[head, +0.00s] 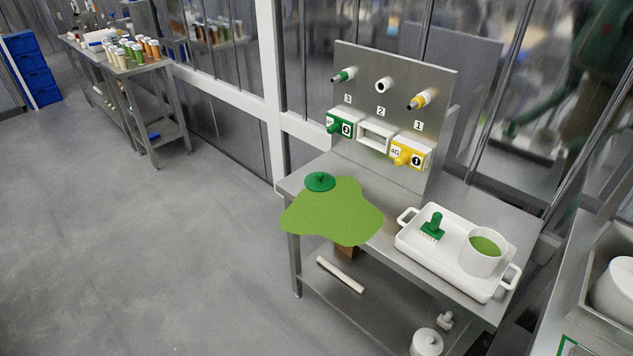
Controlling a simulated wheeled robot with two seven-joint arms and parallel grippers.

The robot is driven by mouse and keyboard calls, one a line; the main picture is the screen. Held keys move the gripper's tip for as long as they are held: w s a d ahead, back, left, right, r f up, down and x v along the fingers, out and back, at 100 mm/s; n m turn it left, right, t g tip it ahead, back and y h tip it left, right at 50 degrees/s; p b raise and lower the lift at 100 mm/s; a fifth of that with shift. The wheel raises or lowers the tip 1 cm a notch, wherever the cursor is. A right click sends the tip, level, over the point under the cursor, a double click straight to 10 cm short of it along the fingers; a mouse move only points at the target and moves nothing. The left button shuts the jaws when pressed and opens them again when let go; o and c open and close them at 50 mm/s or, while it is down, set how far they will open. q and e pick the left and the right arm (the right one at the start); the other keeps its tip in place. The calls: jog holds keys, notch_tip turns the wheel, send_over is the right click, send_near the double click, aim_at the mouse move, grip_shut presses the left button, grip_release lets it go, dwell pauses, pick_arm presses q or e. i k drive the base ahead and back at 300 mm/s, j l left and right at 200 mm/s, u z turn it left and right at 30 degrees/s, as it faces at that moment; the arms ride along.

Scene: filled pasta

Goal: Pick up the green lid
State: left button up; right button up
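The green lid (320,181) is a flat round dark-green disc with a small knob on top. It lies at the back left of the steel table (470,196), at the far edge of a light-green sheet-like patch (335,215). The patch spreads over the table's left end and reaches past its front edge. Whether the lid rests on the patch or on bare metal beside it is hard to tell. Neither of my grippers shows in the head view.
A white tray (408,243) on the table's right holds a green brush (433,227) and a white pot (480,262) with green contents. A steel panel (360,85) with knobs and green and yellow boxes stands behind. Open floor (150,260) lies to the left.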

aim_at(315, 181)
jog(key=i+j+z, duration=0.1)
jog(key=j, duration=0.2)
jog(key=i+j, duration=0.25)
jog(key=i+j+z, duration=0.15)
jog(key=j, duration=0.25)
jog(key=i+j+z, duration=0.1)
jog(key=j, duration=0.25)
jog(key=i+j, duration=0.15)
jog(key=j, duration=0.2)
jog(key=i+j+z, duration=0.15)
jog(key=j, duration=0.2)
